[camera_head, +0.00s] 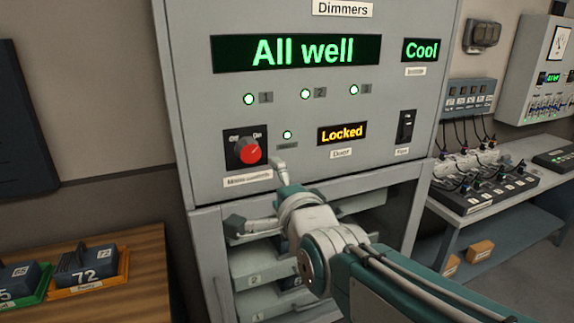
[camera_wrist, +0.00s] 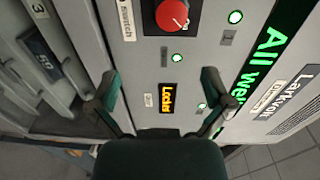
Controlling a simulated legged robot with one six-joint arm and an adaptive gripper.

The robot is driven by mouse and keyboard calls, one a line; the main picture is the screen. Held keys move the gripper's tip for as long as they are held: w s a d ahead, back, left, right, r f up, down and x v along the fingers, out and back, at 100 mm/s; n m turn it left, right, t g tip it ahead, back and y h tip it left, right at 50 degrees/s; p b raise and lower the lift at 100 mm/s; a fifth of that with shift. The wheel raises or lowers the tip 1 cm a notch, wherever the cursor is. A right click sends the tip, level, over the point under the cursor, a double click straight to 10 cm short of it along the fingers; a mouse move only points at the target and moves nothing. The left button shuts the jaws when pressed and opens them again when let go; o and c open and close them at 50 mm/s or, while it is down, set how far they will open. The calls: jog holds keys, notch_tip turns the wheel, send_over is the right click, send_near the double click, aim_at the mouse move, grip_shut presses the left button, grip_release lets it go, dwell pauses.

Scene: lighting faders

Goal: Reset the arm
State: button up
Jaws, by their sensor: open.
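My gripper (camera_head: 257,198) is open in front of the dimmer cabinet, just below the red knob (camera_head: 250,153). No object shows between its fingers. My arm reaches in from the lower right. In the wrist view my gripper (camera_wrist: 162,82) has its two fingers spread, with the cabinet face beyond them, and the red knob (camera_wrist: 173,14) near the top edge. I cannot tell whether a finger touches the panel.
The dimmer cabinet (camera_head: 200,120) reads "All well", "Cool" and "Locked"; its indicator lamps are green. Below is an open bay with numbered modules (camera_head: 262,268). A wooden table (camera_head: 150,262) with numbered blocks stands left, a cable-laden bench (camera_head: 478,206) right.

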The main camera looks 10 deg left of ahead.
jog(key=s+d+f+n+g+h, duration=0.4)
jog(key=s+d+f, duration=0.4)
jog(key=d, duration=0.4)
jog(key=s+d+f+n+g+h, duration=0.5)
jog(key=s+d+f+n, duration=0.2)
jog(key=d, duration=0.6)
jog(key=s+f, duration=0.2)
jog(key=s, duration=0.1)
